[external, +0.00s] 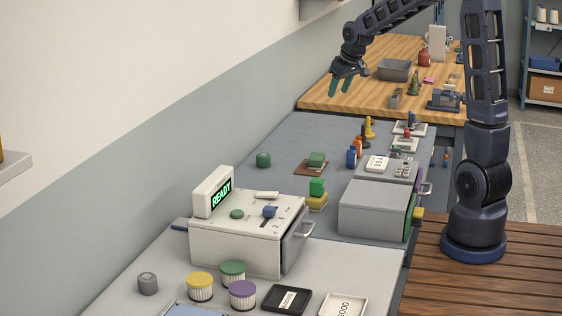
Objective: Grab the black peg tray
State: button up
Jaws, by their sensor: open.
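My gripper (339,86) has teal fingers that are apart and empty. It points down over the left part of the far wooden table, to the left of a grey bin. A small black tray (272,306) with a white label lies at the near front edge, far from my gripper. No pegs show in it, and I cannot tell whether it is the peg tray. No other clearly black tray shows.
A grey bin (395,74), a red bottle (423,58) and a dark blue device (443,100) stand on the wooden table (320,104).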

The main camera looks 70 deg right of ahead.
jog(key=d+f+m, duration=0.1)
jog(key=d+f, duration=0.3)
jog(key=d, duration=0.3)
jog(key=d+f+m, duration=0.1)
jog(key=d+f, duration=0.2)
jog(key=d, duration=0.5)
jog(key=m, duration=0.2)
send_near(363, 136)
jog(key=shift+g+h, duration=0.3)
jog(key=shift+h, duration=0.1)
jog(key=shift+w+x, duration=0.15)
jog(key=shift+x, duration=2.35)
jog(key=shift+w+x, duration=0.2)
jog(key=shift+x, duration=2.35)
jog(key=shift+d+r, duration=0.1)
jog(key=shift+r, duration=0.1)
jog(key=c, duration=1.1)
